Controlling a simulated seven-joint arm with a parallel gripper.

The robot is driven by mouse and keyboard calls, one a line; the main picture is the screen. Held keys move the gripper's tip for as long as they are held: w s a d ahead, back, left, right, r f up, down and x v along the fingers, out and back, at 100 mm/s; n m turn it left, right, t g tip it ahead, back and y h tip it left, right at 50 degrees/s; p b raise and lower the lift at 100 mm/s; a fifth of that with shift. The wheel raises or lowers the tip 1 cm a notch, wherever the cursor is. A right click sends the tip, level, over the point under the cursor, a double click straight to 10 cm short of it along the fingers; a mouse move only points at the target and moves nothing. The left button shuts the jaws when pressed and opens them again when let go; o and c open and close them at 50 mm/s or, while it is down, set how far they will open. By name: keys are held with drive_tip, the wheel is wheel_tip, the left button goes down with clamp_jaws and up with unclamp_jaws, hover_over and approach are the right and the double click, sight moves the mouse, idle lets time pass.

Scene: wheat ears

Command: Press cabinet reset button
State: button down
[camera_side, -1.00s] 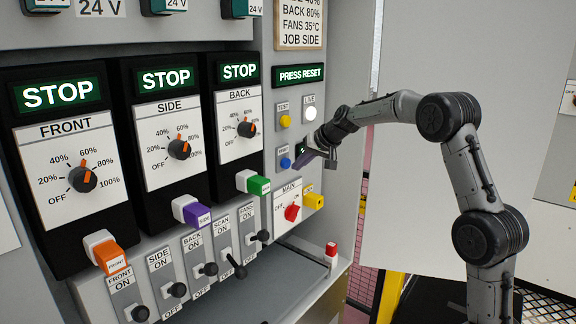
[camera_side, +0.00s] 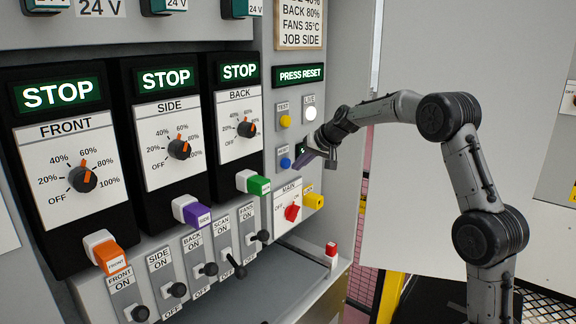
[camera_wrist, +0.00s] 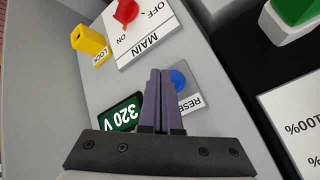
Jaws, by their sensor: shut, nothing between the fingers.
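The blue reset button (camera_side: 285,163) sits on the grey cabinet panel, below the yellow test button (camera_side: 285,121). In the wrist view the reset button (camera_wrist: 178,80) is partly hidden behind the fingers, beside a label reading RESE. My gripper (camera_side: 298,165) is shut and empty, with its purple fingertips close to the reset button's right side. In the wrist view my gripper (camera_wrist: 160,72) points at the panel, its tips just beside the button. I cannot tell whether they touch it.
The red MAIN switch (camera_side: 292,212) and yellow lock (camera_side: 313,200) are below the button. A green 320 V display (camera_wrist: 121,113) is beside the fingers. Colored plugs, including a green one (camera_side: 259,185), stick out to the left. Several black toggle levers stand lower down.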

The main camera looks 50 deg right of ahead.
drive_tip(key=shift+w, duration=0.1)
idle(0.7)
drive_tip(key=shift+w, duration=0.35)
drive_tip(key=shift+w, duration=0.55)
idle(0.8)
idle(0.4)
drive_tip(key=shift+s, duration=1)
drive_tip(key=shift+s, duration=2.5)
